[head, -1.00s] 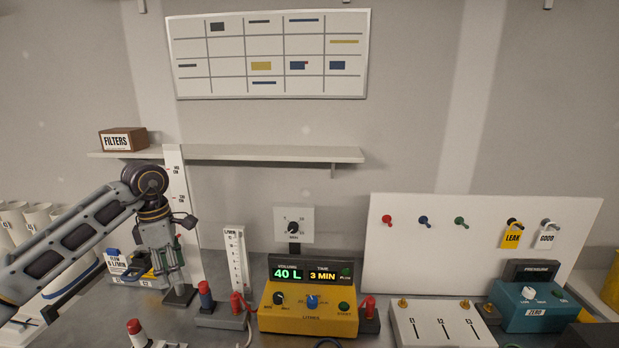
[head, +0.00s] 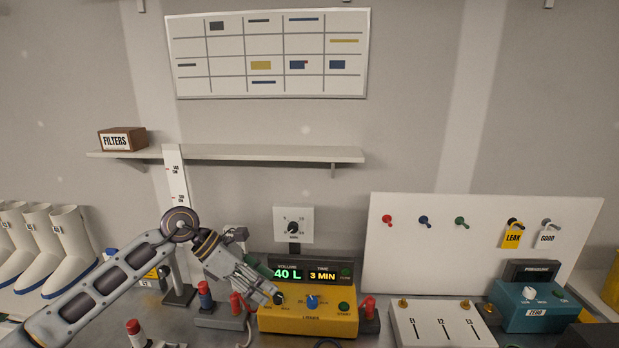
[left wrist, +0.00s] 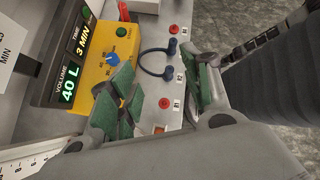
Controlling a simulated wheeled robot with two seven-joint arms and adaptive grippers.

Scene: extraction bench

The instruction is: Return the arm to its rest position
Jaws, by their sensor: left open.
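My left arm comes in from the left in the head view. Its gripper (head: 262,283) is over the left part of the yellow pump box (head: 310,318), angled down to the right, and covers part of the box's volume display. In the left wrist view the green-padded fingers (left wrist: 160,95) are spread apart with nothing between them. The yellow box (left wrist: 103,65) lies beyond them at left, its display reading 40 L and 3 MIN. Whether the fingers touch the box cannot be told. My right gripper is in neither view.
Red-capped posts (head: 237,304) flank the yellow box. A white panel marked with several channels (head: 440,322) and a teal pressure box (head: 535,308) stand at right. White boots (head: 70,245) stand at far left. A shelf (head: 260,153) with a filters box (head: 122,139) hangs above.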

